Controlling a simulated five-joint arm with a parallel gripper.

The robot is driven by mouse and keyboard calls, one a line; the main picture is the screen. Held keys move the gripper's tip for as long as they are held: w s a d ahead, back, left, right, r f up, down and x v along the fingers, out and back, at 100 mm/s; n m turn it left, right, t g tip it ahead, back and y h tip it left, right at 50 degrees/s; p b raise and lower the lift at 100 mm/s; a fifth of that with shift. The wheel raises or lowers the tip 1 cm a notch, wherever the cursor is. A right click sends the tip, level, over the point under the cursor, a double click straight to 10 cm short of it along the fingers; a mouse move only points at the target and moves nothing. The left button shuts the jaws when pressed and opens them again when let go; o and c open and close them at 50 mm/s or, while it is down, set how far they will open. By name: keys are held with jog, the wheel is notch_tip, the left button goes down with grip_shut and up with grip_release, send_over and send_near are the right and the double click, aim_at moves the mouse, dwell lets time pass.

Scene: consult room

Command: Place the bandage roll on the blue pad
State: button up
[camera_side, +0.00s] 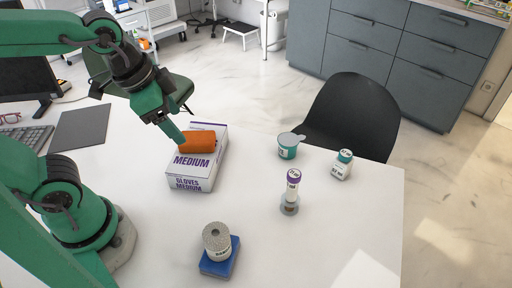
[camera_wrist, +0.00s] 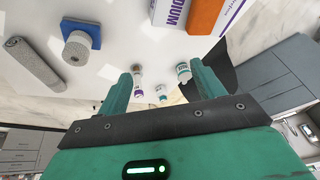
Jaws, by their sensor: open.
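The bandage roll (camera_side: 217,238) is a pale, speckled cylinder with a dark-lettered label. It stands upright on the blue pad (camera_side: 219,266) near the front of the white table. In the wrist view the roll (camera_wrist: 77,47) also shows over the blue pad (camera_wrist: 90,27), at the upper left. My gripper (camera_side: 181,138) is at the glove box, far behind the roll and to its left, by the left end of an orange block. In the wrist view my gripper (camera_wrist: 161,70) has its two fingers wide apart, with nothing held between them.
The orange block (camera_side: 203,142) lies on the glove box (camera_side: 193,178). A teal cup (camera_side: 288,150), a teal-capped bottle (camera_side: 342,166) and a purple-capped tube (camera_side: 292,186) stand to the right. A long grey cylinder (camera_wrist: 35,65) shows in the wrist view. The table's right front is clear.

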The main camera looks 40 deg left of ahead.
jog(key=a+n, duration=0.1)
jog(key=n, duration=0.1)
jog(key=a+r+n+t, duration=0.1)
jog(key=a+n, duration=0.1)
jog(key=s+a+n, duration=0.1)
jog(key=a, duration=0.1)
jog(key=shift+a+r+n+y, duration=0.1)
jog(key=shift+r+n+y, duration=0.1)
jog(key=shift+n+y, duration=0.2)
dwell(0.8)
